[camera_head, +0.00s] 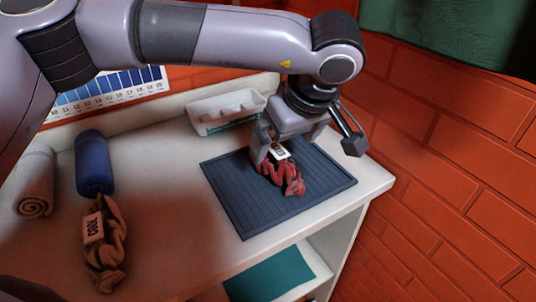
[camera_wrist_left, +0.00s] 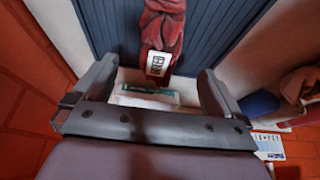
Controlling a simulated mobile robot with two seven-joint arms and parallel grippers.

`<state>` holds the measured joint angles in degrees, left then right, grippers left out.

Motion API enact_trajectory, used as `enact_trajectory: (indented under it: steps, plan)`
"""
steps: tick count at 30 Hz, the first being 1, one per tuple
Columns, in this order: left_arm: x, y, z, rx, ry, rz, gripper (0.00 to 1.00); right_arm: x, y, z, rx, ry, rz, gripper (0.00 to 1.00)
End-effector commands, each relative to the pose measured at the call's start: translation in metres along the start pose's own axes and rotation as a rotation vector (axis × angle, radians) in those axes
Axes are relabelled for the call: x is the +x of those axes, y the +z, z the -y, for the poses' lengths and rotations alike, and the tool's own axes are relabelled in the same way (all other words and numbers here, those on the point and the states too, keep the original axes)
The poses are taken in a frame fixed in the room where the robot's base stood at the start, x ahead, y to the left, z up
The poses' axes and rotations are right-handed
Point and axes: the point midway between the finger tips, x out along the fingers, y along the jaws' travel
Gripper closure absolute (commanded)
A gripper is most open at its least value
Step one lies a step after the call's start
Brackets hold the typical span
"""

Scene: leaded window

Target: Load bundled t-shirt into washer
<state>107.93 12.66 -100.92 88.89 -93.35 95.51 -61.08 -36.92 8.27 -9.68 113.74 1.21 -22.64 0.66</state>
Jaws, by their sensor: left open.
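A red twisted cloth bundle (camera_head: 290,182) with a white printed label lies on a dark blue ridged mat (camera_head: 235,215). A brown bundle (camera_head: 103,262), also labelled, lies at the lower left of the counter. I cannot tell which one is the t-shirt. My left gripper (camera_head: 305,150) is open over the back part of the mat, by the labelled end of the red bundle. In the left wrist view, the red bundle (camera_wrist_left: 163,25) lies ahead of the gap between the open fingers (camera_wrist_left: 156,78), with nothing held. No washer shows. My right gripper is out of view.
A white tray (camera_head: 226,110) sits behind the mat. A brick wall (camera_head: 455,190) bounds the right side. A teal item (camera_head: 270,277) lies on the shelf below.

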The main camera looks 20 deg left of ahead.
Motion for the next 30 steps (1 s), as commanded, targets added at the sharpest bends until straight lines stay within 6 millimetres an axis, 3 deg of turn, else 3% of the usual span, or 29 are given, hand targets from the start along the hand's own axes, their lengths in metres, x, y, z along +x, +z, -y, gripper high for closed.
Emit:
enact_trajectory:
  steps: [15, 24, 25, 26, 30]
  plan:
    - [0.063, 0.002, -0.002, 0.0, -0.003, 0.0, 0.0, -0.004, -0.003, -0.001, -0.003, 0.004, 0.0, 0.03]
    - [0.07, 0.002, -0.002, 0.0, -0.001, -0.001, 0.0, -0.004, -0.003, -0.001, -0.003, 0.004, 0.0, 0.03]
    - [0.07, 0.002, -0.002, 0.0, -0.001, -0.001, 0.03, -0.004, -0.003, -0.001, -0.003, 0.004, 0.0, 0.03]
    - [0.07, 0.002, -0.002, 0.0, -0.001, -0.001, 0.13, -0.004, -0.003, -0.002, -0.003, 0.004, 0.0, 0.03]
    - [0.07, 0.002, -0.002, 0.0, -0.001, -0.001, 0.59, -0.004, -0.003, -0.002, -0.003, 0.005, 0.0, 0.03]
